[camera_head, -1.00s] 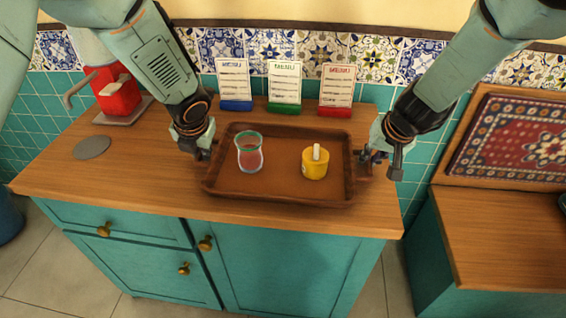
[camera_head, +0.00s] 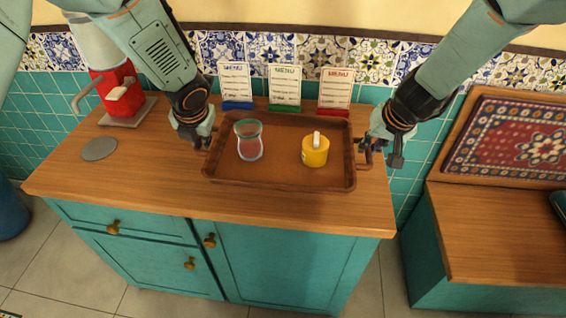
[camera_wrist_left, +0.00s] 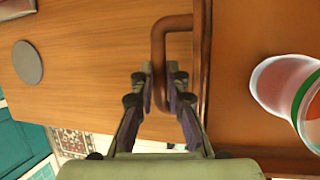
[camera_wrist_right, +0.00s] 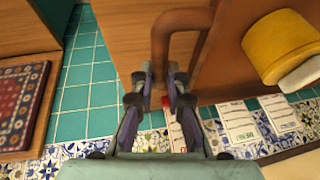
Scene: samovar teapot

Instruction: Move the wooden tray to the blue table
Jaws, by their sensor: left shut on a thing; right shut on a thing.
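The brown wooden tray (camera_head: 280,177) is over the wooden-topped teal cabinet, seemingly raised a little; the gap beneath it is hard to see. It carries a glass of reddish drink (camera_head: 249,143) and a yellow pot (camera_head: 315,150) with a white piece on top, both upright. My left gripper (camera_head: 206,146) is shut on the tray's left handle, clear in the left wrist view (camera_wrist_left: 159,45). My right gripper (camera_head: 367,150) is shut on the right handle, clear in the right wrist view (camera_wrist_right: 161,45). I cannot identify a blue table.
Three menu stands (camera_head: 285,88) are close behind the tray. A red dispenser (camera_head: 122,98) and a grey disc (camera_head: 99,149) are on the cabinet top (camera_head: 130,180) at left. A teal bench with a wooden seat (camera_head: 500,225) is at right. The tiled wall is behind.

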